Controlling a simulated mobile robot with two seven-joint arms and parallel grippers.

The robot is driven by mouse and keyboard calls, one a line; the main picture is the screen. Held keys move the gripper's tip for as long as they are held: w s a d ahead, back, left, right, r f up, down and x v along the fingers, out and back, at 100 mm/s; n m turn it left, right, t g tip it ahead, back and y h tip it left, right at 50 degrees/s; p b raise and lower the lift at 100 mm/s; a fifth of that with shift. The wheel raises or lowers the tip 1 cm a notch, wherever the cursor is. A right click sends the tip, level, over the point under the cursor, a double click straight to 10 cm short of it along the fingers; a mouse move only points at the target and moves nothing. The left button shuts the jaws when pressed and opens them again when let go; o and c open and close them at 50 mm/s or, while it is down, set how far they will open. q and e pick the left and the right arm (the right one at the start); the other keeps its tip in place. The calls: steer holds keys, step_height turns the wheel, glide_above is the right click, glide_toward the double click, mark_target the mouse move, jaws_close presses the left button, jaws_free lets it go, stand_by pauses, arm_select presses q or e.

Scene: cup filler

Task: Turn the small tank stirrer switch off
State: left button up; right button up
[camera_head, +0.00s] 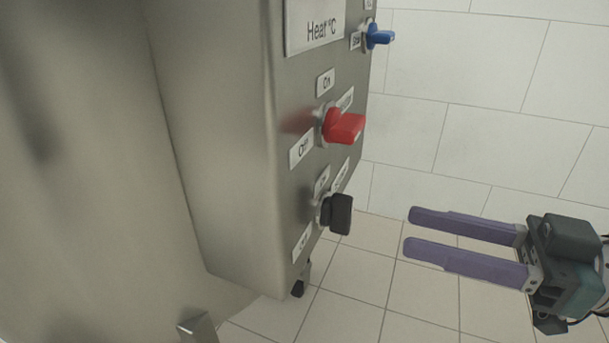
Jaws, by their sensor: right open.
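A steel control box fills the left and middle of the head view, its panel (287,85) facing right. A black rotary switch (340,213) sits low on the panel, with small labels around it that are too blurred to read surely. A red rotary switch (345,126) sits above it, between labels "On" and "Off". I cannot tell from the labels which one is the small tank stirrer switch. My right gripper (411,231) is open and empty, its two purple fingers pointing left toward the black switch with a clear gap between. My left gripper is out of view.
A blue switch (380,36) is at the panel's top right, near a "Heat °C" plate (314,22). A white tiled wall (490,110) stands behind. The tiled floor (350,275) shows below, and the space around my right gripper is free.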

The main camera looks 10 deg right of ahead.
mark_target(341, 215)
steer(key=b+x, duration=0.2)
steer(key=x, duration=0.5)
steer(key=shift+w+a, duration=0.2)
steer(key=shift+a, duration=0.1)
steer(key=shift+c, duration=1.4)
jaws_close()
